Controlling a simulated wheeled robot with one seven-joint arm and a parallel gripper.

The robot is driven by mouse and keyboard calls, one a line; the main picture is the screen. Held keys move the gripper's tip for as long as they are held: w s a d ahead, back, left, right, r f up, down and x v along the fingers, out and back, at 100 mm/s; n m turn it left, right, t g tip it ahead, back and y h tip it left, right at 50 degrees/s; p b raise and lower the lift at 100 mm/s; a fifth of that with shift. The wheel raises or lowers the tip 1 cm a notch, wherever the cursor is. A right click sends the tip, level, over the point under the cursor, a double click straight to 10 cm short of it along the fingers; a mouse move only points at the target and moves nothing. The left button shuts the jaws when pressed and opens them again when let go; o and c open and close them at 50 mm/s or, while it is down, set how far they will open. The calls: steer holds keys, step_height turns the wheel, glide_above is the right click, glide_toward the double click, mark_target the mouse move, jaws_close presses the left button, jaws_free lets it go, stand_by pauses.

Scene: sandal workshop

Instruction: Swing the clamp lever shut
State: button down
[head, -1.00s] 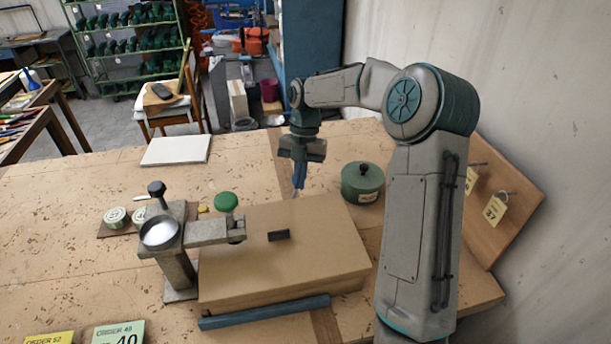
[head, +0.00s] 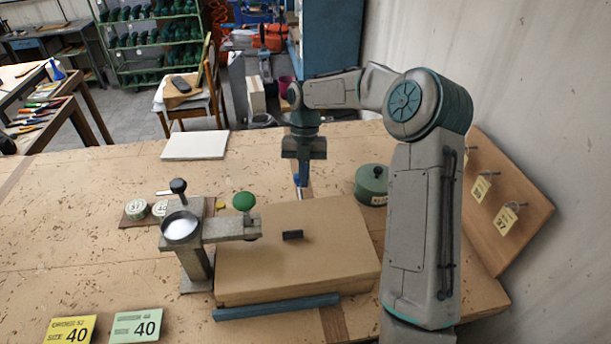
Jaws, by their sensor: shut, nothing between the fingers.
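The clamp (head: 196,262) is a grey metal post on a base plate at the left side of a tan box (head: 320,250). Its flat arm (head: 225,229) reaches right over the box's left edge. A green ball knob (head: 243,201) stands above the arm's right end. A black knob (head: 178,186) on a short stem rises behind a pale round disc (head: 181,228) at the post's top. I cannot tell surely which part is the lever. My gripper (head: 301,182) points down behind the box, right of the green knob and apart from it. Its blue fingers look shut and empty.
A white slab (head: 195,146) and two order cards (head: 136,326) lie on the bench. Free bench lies left.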

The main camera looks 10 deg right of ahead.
steer(key=shift+w+r, duration=0.15)
steer(key=shift+w, duration=0.1)
steer(key=r+p, duration=0.2)
steer(key=w+a+r+p, duration=0.1)
steer(key=r+p, duration=0.1)
steer(key=r, duration=0.1)
steer(key=a+r+p, duration=0.1)
steer(key=r, duration=0.1)
steer(key=shift+w+a+r+p, duration=0.1)
steer(key=shift+w+r+p, duration=0.1)
steer(key=shift+r+p, duration=0.15)
steer(key=shift+w+a+r, duration=0.1)
steer(key=shift+a+r, duration=0.15)
steer(key=shift+r, duration=0.5)
steer(key=shift+f, duration=0.1)
